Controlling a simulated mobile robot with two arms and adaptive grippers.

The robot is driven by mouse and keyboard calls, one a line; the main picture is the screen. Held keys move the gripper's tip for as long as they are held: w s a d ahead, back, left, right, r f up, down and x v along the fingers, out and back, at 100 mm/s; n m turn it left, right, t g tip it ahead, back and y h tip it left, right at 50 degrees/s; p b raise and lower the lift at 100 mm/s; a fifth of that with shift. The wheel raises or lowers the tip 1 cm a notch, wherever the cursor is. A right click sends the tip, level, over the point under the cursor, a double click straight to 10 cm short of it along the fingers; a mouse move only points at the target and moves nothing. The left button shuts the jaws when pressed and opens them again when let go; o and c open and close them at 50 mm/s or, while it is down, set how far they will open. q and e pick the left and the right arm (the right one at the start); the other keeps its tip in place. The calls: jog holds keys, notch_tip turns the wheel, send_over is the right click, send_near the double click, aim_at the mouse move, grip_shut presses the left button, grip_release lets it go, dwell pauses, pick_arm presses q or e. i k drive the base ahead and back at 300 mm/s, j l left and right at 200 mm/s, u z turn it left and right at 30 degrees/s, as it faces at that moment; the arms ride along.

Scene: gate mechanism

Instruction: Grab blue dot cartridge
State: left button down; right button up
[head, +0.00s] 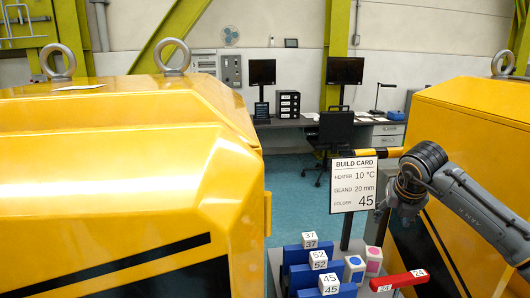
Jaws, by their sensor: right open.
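The blue dot cartridge (354,269) is a small white block with a blue dot on top. It stands on the grey stand at the bottom of the head view, just right of the blue holders. A similar white cartridge with a pink dot (373,260) stands right behind it, to the right. My right gripper (381,213) is above and behind the cartridges, beside the right edge of the build card. It is small and partly hidden there, open, and apart from both cartridges. My left gripper is not in view.
Blue pieces with white blocks numbered 37, 52 and 45 (328,284) stand left of the cartridge. A red bar marked 24 (399,280) lies to its right. The build card (353,184) stands behind. Yellow machines (120,190) flank the stand.

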aim_at(356, 269)
jog(key=k, duration=0.9)
